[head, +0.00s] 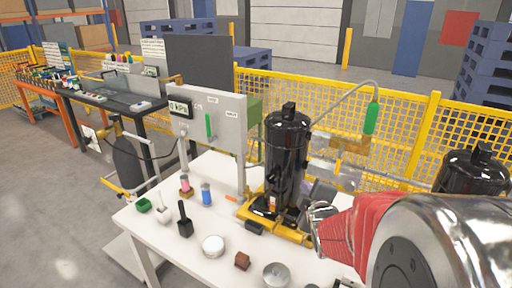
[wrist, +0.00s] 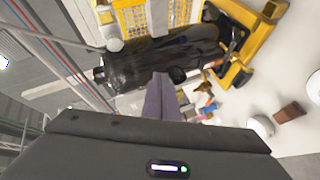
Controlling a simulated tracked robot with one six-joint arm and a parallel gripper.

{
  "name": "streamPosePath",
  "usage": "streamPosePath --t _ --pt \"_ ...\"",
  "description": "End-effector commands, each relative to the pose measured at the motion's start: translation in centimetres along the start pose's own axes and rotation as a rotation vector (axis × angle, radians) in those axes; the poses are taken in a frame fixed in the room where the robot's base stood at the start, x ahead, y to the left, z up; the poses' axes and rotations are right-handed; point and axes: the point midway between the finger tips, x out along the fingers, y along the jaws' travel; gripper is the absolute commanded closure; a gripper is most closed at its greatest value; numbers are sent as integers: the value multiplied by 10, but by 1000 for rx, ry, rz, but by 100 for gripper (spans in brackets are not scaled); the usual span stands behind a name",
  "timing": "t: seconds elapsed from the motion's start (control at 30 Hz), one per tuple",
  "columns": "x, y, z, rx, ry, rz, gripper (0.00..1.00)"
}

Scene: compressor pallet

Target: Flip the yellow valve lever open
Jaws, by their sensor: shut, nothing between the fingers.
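A tall black compressor (head: 287,160) stands upright on a yellow base (head: 292,234) on the white table. It also fills the upper middle of the wrist view (wrist: 165,58), lying sideways in the picture. My gripper (head: 316,213) is at the right of the compressor's lower part in the head view. In the wrist view its fingers (wrist: 161,80) are together and empty, with their tips in front of the black body; I cannot tell whether they touch it. I cannot pick out a yellow valve lever in either view; it may be hidden by the compressor or my arm.
The white table (head: 150,222) holds several small items, including a white round lid (head: 213,246) and a brown block (head: 242,261). A grey panel (head: 215,108) stands behind. A green handle (head: 371,118) hangs on a pipe at right. Yellow fencing (head: 262,92) runs behind.

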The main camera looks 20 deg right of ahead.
Motion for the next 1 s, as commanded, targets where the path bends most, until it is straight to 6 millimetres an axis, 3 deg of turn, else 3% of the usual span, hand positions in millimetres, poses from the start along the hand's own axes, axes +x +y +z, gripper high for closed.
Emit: streamPosePath --t 0.2,0.4,1.0 --pt "13 11 38 -193 22 147 100" --pt "12 20 60 -323 28 259 100" --pt "12 23 62 -362 35 294 100"
